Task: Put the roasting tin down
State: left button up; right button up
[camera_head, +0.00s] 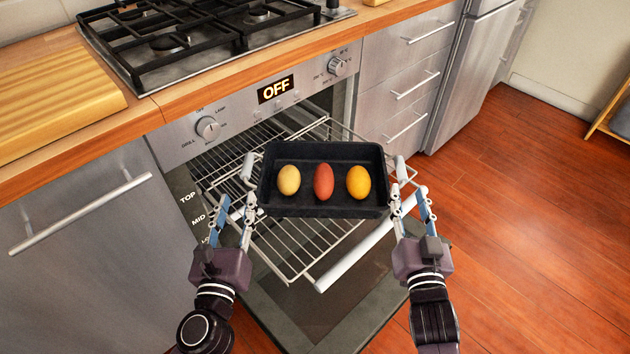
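The roasting tin (324,209) is a dark rectangular tin in the middle of the view. A pale yellow egg-shaped item (289,180), a red one (323,182) and an orange-yellow one (358,183) lie in a row in it. My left gripper (253,188) is shut on the tin's left end. My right gripper (397,184) is shut on its right end. The tin looks level, over the pulled-out wire oven rack (296,262). I cannot tell for sure whether its hidden underside touches the rack.
The oven door (314,312) is folded down below the rack, with a pale handle bar (345,263). The oven display (276,89) reads OFF. A hob (190,40) and a wooden board (55,105) are on the worktop. Steel drawers (405,75) stand at the right.

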jog(key=shift+s, duration=1.55)
pick_arm(q)
jog(key=shift+r, duration=0.1)
pick_arm(e)
jog(key=shift+r, duration=0.1)
